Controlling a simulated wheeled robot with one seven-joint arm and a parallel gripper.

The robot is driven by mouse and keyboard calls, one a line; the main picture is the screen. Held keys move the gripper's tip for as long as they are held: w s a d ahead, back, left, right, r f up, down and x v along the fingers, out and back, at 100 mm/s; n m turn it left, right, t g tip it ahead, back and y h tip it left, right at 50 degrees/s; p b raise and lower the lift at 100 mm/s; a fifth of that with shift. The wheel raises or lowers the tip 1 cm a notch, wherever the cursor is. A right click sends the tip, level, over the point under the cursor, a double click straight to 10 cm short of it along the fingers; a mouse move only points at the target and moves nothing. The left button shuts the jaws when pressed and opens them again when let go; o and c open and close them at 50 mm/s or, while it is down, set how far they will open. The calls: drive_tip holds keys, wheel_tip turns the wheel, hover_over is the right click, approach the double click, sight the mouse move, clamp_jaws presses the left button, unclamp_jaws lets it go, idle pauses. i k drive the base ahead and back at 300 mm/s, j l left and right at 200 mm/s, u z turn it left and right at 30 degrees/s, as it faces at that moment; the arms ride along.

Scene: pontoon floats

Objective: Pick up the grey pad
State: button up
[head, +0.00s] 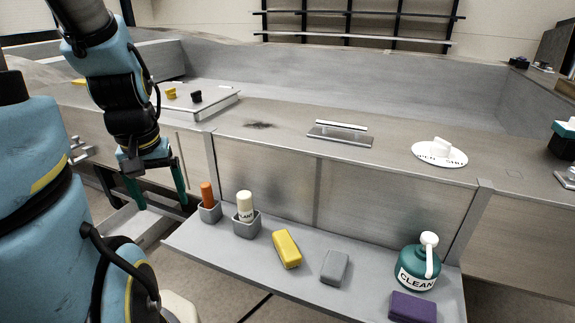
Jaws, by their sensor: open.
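The grey pad (334,267) lies flat on the grey shelf (262,263), between a yellow block and a green bottle. Its top is bare and nothing covers it. My gripper (160,203) hangs at the left of the head view, beyond the left end of the shelf, with its two green fingers apart and nothing between them. It is well to the left of the grey pad and apart from it.
A yellow block (287,249), a purple block (412,307) and a green bottle (419,267) labelled CLEAN share the shelf. Grey cups hold an orange stick (207,195) and a white tube (245,206). A panel (265,178) rises behind the shelf.

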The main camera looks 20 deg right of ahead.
sight(333, 271)
drive_tip(key=k+l+u, duration=0.3)
drive_tip(key=k+l, duration=0.2)
drive_tip(key=k+l+u, duration=0.3)
drive_tip(key=k, duration=0.2)
